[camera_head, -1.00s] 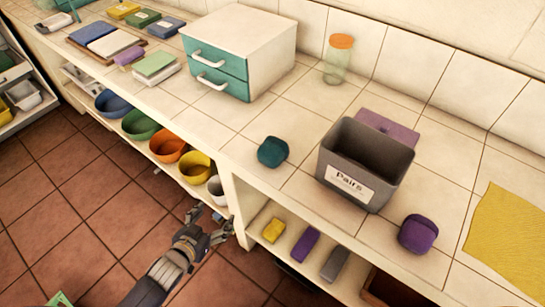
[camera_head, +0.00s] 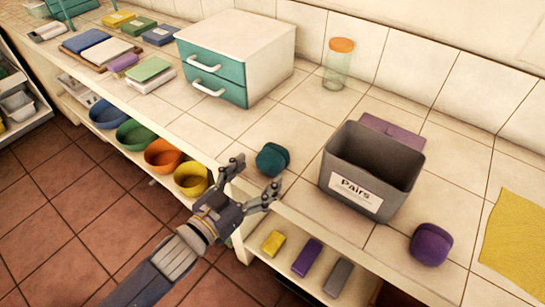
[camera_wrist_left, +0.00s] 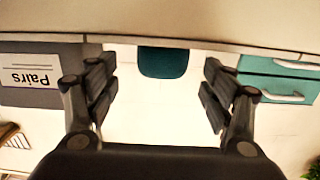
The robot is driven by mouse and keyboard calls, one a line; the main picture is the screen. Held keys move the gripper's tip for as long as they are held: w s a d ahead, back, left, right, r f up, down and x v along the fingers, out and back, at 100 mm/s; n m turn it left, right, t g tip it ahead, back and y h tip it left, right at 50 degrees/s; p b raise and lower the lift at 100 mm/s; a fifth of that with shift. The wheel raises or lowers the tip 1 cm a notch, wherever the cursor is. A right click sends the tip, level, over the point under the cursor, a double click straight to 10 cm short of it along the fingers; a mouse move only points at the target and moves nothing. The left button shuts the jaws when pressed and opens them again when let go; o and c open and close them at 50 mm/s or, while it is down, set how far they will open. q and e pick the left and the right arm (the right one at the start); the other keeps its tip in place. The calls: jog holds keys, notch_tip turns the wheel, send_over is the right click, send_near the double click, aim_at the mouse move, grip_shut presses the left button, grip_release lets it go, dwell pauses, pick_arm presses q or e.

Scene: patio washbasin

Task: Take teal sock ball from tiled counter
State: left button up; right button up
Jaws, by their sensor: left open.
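The teal sock ball (camera_head: 273,159) sits on the tiled counter (camera_head: 300,125), left of the grey bin. My left gripper (camera_head: 257,178) is open and empty at the counter's front edge, just short of the ball and apart from it. In the left wrist view the teal sock ball (camera_wrist_left: 163,62) shows ahead, centred between the open fingers of the left gripper (camera_wrist_left: 160,92). My right gripper is not in view.
A white drawer box with teal fronts (camera_head: 237,55) stands behind left. Bowls and blocks fill the shelf below.

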aim_at(264, 166)
pick_arm(q)
jog(key=shift+p+x, duration=0.4)
jog(key=shift+x, duration=2.35)
jog(key=shift+a, duration=0.15)
jog(key=c, duration=1.1)
